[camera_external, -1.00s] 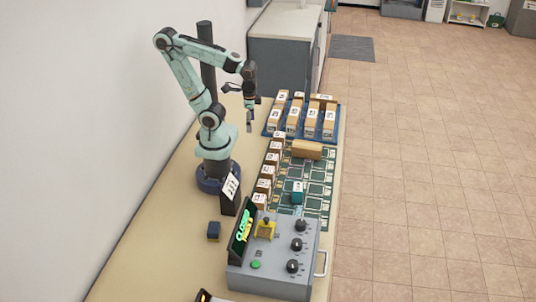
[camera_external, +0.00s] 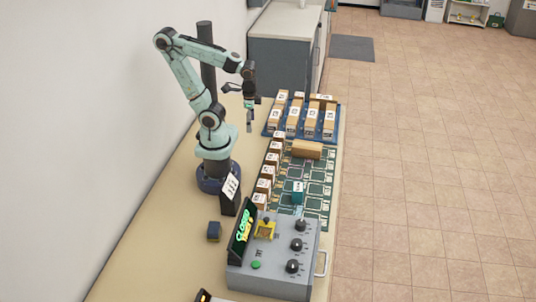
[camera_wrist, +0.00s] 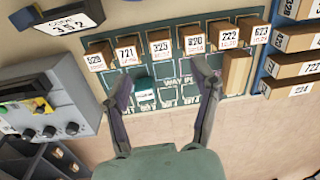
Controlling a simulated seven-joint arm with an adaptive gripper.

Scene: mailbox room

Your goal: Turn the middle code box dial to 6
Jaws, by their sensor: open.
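The grey code box (camera_external: 270,275) stands at the near end of the table in the external view. It carries a row of three black dials along its right side. The middle dial (camera_external: 296,244) sits between the other two; its setting is too small to read. In the wrist view the box (camera_wrist: 60,95) is at the left edge, with the middle dial (camera_wrist: 49,131) on its lower part. My gripper (camera_external: 249,126) is open and empty, well behind the box. In the wrist view its fingers (camera_wrist: 163,85) are spread before the green board, away from the dials.
A sign reading CODE 352 (camera_wrist: 72,18) stands beside the box. A green board (camera_external: 318,177) holds several labelled parcels, a loose brown parcel (camera_external: 307,150) and a small teal block (camera_external: 298,192). A blue tray (camera_external: 268,134) of parcels lies behind. The box has a lit display (camera_external: 241,227).

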